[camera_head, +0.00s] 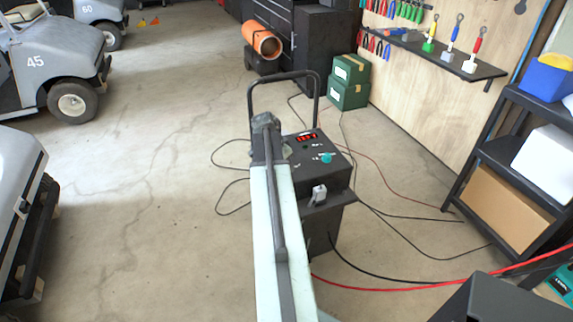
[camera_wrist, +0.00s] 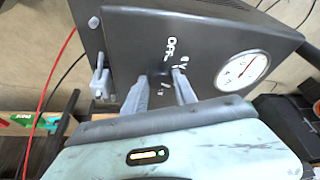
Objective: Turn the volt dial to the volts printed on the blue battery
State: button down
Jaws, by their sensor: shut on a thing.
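The black charger (camera_head: 325,215) stands on the floor with a red lit display and a teal knob on top. In the wrist view its dark panel (camera_wrist: 205,35) fills the middle, with OFF and what looks like 6V printed around the volt dial (camera_wrist: 161,80). My gripper (camera_wrist: 158,84) is shut on this dial, a finger on each side. The fingers mostly cover the dial, so its pointer setting is unclear. In the head view my arm hides the dial and fingertips. I cannot make out a blue battery or its printed volts in either view.
A white round gauge (camera_wrist: 241,70) sits right of the dial, and a grey lever (camera_wrist: 100,78) left of it. Red and black cables (camera_head: 385,289) run across the floor to the right. A black shelf (camera_head: 512,165) stands at right, carts (camera_head: 45,60) at left. Floor between is open.

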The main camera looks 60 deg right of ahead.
jog(key=shift+s+d, duration=0.1)
jog(key=shift+s, duration=0.1)
jog(key=c, duration=1)
grip_release()
jog(key=shift+w, duration=0.1)
jog(key=shift+r, duration=0.2)
jog(key=p+v, duration=0.7)
jog(key=shift+r, duration=0.15)
